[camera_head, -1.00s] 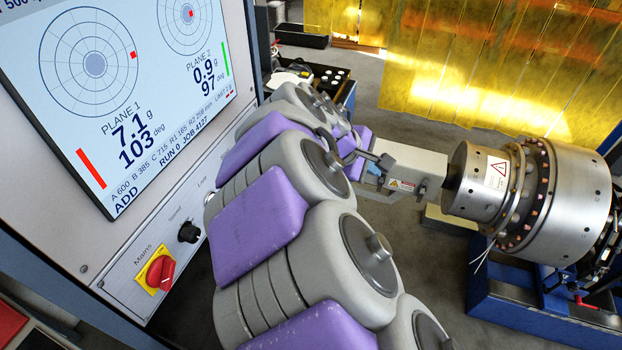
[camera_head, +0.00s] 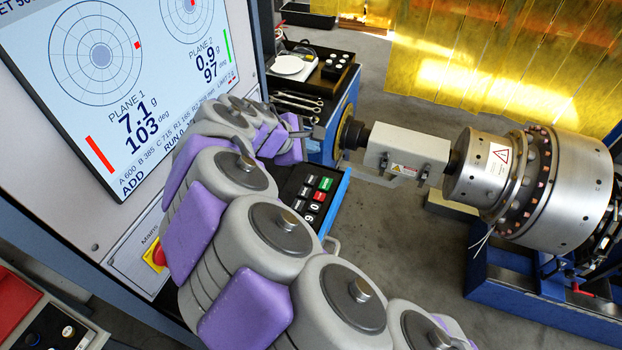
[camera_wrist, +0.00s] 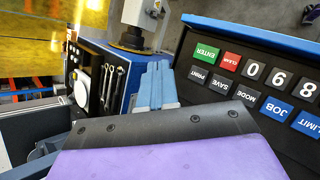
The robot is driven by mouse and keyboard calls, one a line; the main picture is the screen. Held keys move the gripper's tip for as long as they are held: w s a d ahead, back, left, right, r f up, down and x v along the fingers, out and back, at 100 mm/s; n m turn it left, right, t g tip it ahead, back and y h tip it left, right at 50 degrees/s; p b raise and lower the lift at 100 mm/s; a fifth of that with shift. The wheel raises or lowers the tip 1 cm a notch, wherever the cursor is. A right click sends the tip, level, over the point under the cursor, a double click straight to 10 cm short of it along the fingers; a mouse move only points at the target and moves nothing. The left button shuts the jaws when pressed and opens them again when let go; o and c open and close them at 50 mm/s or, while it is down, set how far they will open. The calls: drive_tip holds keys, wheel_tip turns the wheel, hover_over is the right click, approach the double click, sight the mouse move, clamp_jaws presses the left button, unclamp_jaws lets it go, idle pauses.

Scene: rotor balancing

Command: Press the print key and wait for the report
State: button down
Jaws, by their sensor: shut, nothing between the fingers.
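The keypad (camera_head: 338,188) slopes out below the screen, partly hidden by my arm in the head view. In the wrist view the keypad (camera_wrist: 190,48) fills the right side. Its dark print key (camera_wrist: 199,75) lies beside the green enter key (camera_wrist: 207,53) and the save key (camera_wrist: 218,84). My gripper (camera_wrist: 157,66) is shut and empty, its pale blue fingers left of the print key in the picture and apparently apart from it. In the head view my gripper's end is near the keypad's far end; its fingertips are hard to make out. No printed report is visible.
The screen (camera_head: 95,110) shows plane 1 at 7.1 g, 103 deg and plane 2 at 0.9 g, 97 deg. A tray with wrenches (camera_head: 298,102) and a scale (camera_head: 288,65) lie behind the keypad. The rotor (camera_head: 565,185) stands at right, before yellow curtains (camera_head: 500,60).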

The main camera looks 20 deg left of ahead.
drive_tip(key=b, duration=0.4)
hover_over(308, 181)
wheel_tip(308, 181, down, 6)
drive_tip(key=shift+a+f, duration=0.1)
drive_tip(key=shift+f, duration=0.1)
drive_tip(key=shift+d+f, duration=0.25)
drive_tip(key=shift+f, duration=0.7)
drive_tip(key=shift+a, duration=0.1)
